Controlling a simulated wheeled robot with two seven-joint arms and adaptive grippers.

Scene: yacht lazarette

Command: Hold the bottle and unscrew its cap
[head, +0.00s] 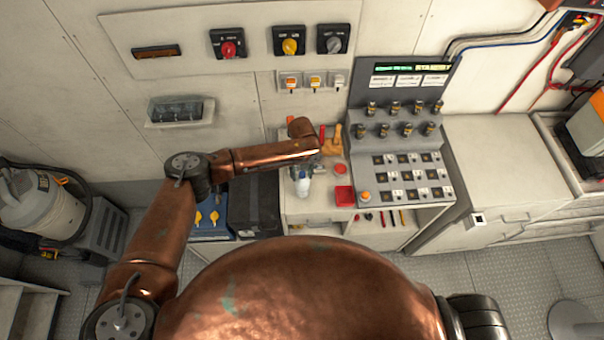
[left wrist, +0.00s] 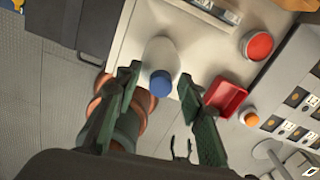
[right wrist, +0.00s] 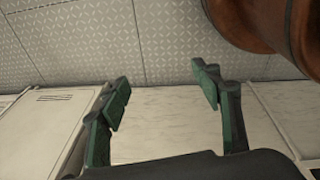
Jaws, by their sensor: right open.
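The white bottle (head: 304,187) with a blue cap (left wrist: 160,83) stands on the light bench top, left of the red tray. Its body (left wrist: 161,52) also shows in the left wrist view. My left gripper (left wrist: 161,78) is open, its two fingertips on either side of the bottle near the cap; I cannot tell if either one touches. In the head view my left gripper (head: 301,171) is small and partly hidden by the arm. My right gripper (right wrist: 164,86) is open and empty above a pale surface; it is not seen in the head view.
The red tray (head: 345,196) and a red button (head: 341,169) are right of the bottle. A dark box (head: 255,203) is left of the bench. Clear counter (head: 492,160) lies right of the console.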

